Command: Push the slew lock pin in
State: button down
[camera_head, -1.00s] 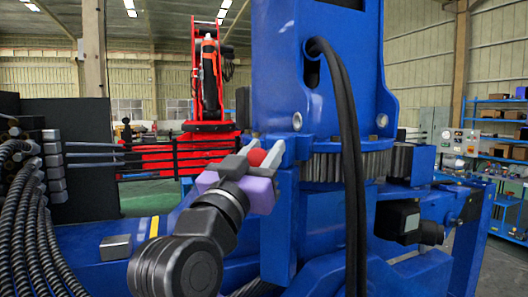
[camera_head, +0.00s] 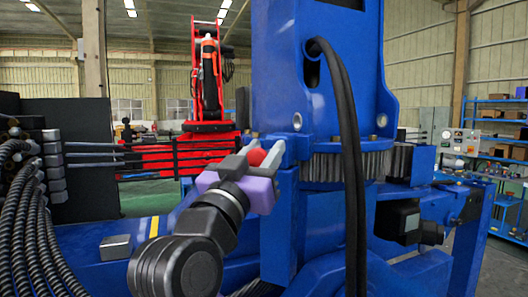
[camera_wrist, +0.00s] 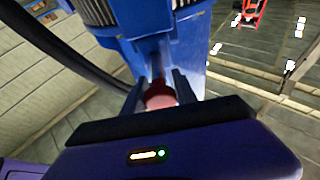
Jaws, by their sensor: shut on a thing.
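The slew lock pin shows as a red knob (camera_head: 257,157) at the left side of the blue crane column, beside a blue bracket block (camera_head: 281,160). In the wrist view the red knob (camera_wrist: 159,95) sits between the two fingers, with a dark shaft running from it toward the blue bracket. My gripper (camera_head: 262,153), with a purple body, is shut on the knob, one finger on each side. How deep the pin sits in the bracket is hard to tell.
A toothed slew ring (camera_head: 345,166) lies right of the bracket under the blue column (camera_head: 300,80). Black hoses (camera_head: 351,150) hang in front of the column. Control levers (camera_head: 95,154) and a bundle of hoses (camera_head: 30,235) stand at the left.

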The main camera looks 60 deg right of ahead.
jog(key=d+b, duration=0.1)
jog(key=d, duration=0.1)
jog(key=w+d+b, duration=0.1)
jog(key=d, duration=0.1)
jog(key=shift+d+f, duration=0.1)
jog(key=shift+d, duration=0.5)
jog(key=c, duration=1)
grip_release()
jog(key=shift+d, duration=0.15)
jog(key=b+v, duration=0.2)
jog(key=v, duration=0.4)
jog(key=shift+a+f+b, duration=0.1)
jog(key=shift+a+b, duration=0.15)
jog(key=shift+b, duration=0.15)
jog(key=shift+s+a+f, duration=0.2)
jog(key=shift+a, duration=0.4)
